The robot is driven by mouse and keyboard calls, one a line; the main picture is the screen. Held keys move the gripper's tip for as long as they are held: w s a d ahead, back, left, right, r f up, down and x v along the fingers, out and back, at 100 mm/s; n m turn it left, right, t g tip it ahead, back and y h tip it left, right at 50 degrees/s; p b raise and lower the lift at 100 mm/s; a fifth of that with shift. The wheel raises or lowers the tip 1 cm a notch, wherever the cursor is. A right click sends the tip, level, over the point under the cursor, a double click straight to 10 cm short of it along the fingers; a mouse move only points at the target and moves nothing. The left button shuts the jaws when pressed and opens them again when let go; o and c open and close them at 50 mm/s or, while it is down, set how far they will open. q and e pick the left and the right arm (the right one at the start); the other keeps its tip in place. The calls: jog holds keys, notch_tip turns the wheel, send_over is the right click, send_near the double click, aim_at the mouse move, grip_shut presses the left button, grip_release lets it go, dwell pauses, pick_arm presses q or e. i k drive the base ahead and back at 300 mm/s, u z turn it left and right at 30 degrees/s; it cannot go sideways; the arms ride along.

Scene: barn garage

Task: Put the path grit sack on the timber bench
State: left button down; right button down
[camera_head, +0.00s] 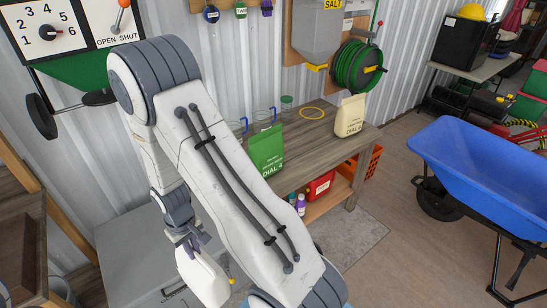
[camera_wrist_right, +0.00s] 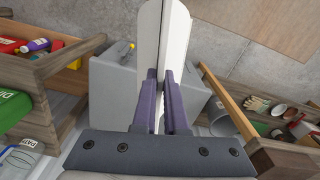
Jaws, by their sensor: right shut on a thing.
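My right gripper (camera_head: 187,241) is shut on a pale, off-white sack-like thing (camera_head: 204,277), which hangs below its fingers at the lower left of the head view. In the right wrist view, the gripper (camera_wrist_right: 163,78) has its fingers closed on the same pale thing (camera_wrist_right: 150,35). No label shows on it, so I cannot tell if it is the path grit sack. The timber bench (camera_head: 318,140) stands against the wall, partly hidden by my arm. A green sack (camera_head: 266,150) and a cream sack (camera_head: 350,115) stand upright on it. My left gripper is not in view.
A grey chest (camera_head: 130,262) lies by the held thing. Jars and a yellow ring (camera_head: 313,113) are on the bench; its back middle has some bare top. A red container (camera_head: 321,186) and orange crate (camera_head: 374,160) are below. A blue wheelbarrow (camera_head: 490,165) stands right.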

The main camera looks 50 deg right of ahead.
aim_at(309, 141)
jog(key=z, duration=3.2)
jog(key=i, duration=3.45)
jog(key=u, duration=1.7)
